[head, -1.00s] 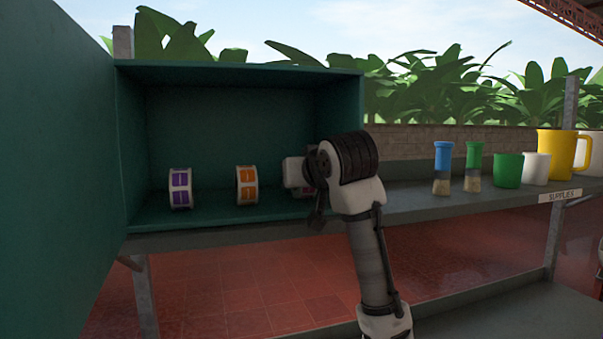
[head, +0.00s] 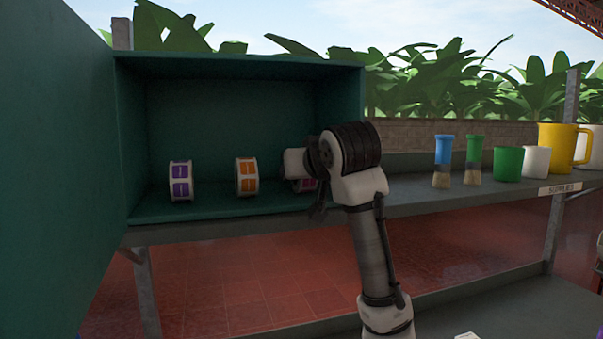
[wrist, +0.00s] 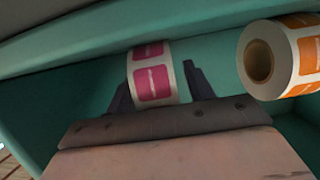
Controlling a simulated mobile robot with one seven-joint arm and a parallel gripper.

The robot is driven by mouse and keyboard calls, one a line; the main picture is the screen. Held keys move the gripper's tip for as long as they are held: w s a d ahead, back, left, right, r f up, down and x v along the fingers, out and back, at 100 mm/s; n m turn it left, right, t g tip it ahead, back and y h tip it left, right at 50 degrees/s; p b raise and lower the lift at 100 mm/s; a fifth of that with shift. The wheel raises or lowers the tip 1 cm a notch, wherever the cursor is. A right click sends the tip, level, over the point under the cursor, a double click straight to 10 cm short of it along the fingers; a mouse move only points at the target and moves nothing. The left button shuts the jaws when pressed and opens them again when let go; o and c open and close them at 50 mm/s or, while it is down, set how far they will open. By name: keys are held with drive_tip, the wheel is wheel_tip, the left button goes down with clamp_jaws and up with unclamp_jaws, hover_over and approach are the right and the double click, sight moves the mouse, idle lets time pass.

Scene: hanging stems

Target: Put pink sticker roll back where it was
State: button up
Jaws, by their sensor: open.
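The pink sticker roll (wrist: 153,78) stands in the green cabinet, between the two dark fingers of my gripper (wrist: 160,88) in the wrist view. The fingers are open, one on each side of the roll; a small gap shows on the right, and contact on the left is hard to tell. In the head view my arm hides most of the pink roll (head: 304,185), and only a sliver shows below my gripper. The green cabinet (head: 240,100) is open at the front.
An orange roll (head: 246,177) stands left of my gripper in the cabinet, with a purple roll (head: 180,181) farther left. The open cabinet door (head: 55,180) fills the left side. Brushes, cups and a yellow jug (head: 558,150) stand on the shelf at right.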

drive_tip(key=b+v, duration=0.4)
drive_tip(key=v, duration=0.7)
drive_tip(key=shift+s, duration=0.3)
drive_tip(key=shift+w+f, duration=0.1)
